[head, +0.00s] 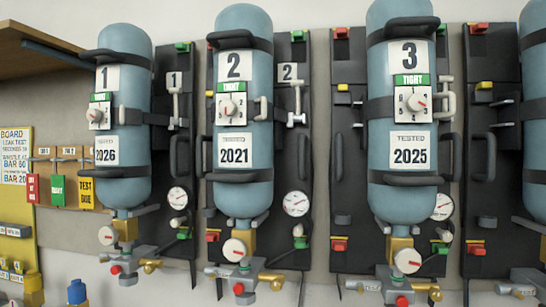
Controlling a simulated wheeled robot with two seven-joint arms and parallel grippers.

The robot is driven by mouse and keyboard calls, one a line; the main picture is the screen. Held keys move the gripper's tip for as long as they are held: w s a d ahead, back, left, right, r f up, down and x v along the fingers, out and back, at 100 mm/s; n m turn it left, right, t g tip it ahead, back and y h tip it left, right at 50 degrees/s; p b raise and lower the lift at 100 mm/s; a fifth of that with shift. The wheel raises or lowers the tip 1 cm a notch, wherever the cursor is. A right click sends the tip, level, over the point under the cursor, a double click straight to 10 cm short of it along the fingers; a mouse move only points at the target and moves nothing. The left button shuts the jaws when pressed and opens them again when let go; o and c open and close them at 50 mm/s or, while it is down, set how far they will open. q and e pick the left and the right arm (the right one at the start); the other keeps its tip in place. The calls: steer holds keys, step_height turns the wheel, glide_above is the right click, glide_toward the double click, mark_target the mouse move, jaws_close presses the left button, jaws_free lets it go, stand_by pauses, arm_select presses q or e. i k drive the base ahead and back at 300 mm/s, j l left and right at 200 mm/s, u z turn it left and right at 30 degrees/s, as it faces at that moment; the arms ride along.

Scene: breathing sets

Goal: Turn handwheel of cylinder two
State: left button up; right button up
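Cylinder two (242,110) is a blue-grey cylinder hanging valve-down on a dark backplate, labelled 2, with a green TIGHT tag and a small dial on its front and a tag reading 2021. Below its brass neck is a white round gauge (235,248). The valve block (240,272) under it has a grey knob (211,271) at left, a red knob (238,288) in front and a brass fitting (270,277) at right. I cannot tell for certain which of these knobs is the handwheel. Neither of my grippers is in view.
Cylinder one (124,130) hangs to the left and cylinder three (403,110) to the right, with similar valves below. A fourth cylinder (537,110) is cut off at the right edge. A yellow board (18,215) and coloured tags (57,190) are at left, under a wooden shelf (35,50).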

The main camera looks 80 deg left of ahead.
mark_target(234, 249)
steer(key=l+u, duration=0.1)
steer(key=u, duration=0.8)
steer(key=k+l+u, duration=0.1)
steer(key=u, duration=0.8)
steer(key=k+l+u, duration=0.1)
steer(key=u, duration=0.35)
steer(key=k+u, duration=0.15)
steer(key=k, duration=0.15)
